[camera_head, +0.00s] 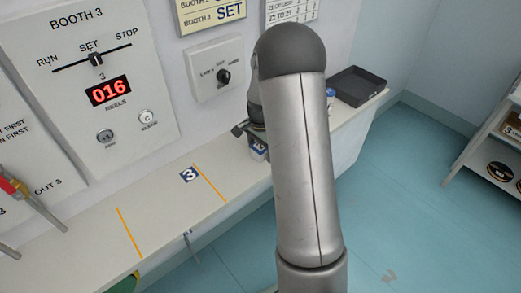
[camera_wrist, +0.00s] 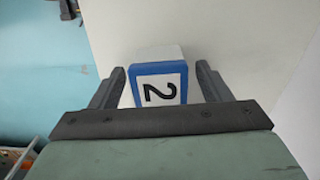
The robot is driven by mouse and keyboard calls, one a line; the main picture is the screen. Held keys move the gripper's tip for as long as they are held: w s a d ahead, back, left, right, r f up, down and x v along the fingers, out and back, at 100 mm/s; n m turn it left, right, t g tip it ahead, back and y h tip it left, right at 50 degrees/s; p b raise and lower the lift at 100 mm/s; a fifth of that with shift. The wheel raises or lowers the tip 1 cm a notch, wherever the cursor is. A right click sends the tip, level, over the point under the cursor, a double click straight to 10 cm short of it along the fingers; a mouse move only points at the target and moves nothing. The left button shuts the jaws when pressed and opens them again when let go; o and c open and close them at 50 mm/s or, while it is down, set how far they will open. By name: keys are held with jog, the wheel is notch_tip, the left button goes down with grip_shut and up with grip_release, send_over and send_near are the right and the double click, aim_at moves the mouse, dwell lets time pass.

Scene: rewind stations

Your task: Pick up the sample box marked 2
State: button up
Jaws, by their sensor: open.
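The sample box marked 2 (camera_wrist: 160,90) shows in the wrist view as a white box with a blue border around a white label with a black 2. It stands on the white counter, between the two dark fingers of my gripper (camera_wrist: 160,84). The fingers are open, with a gap on both sides of the box. In the head view my gripper (camera_head: 243,128) is low over the counter, partly hidden behind my arm. A bit of a box with a blue and white label (camera_head: 258,150) shows below it there; its number is too small to read.
In the head view a black tray (camera_head: 357,86) sits at the counter's far end, and the Booth 3 panel (camera_head: 88,85) stands on the left. The counter (camera_head: 160,205) by the 3 marker is clear.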

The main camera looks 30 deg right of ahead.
jog(key=c, duration=1.1)
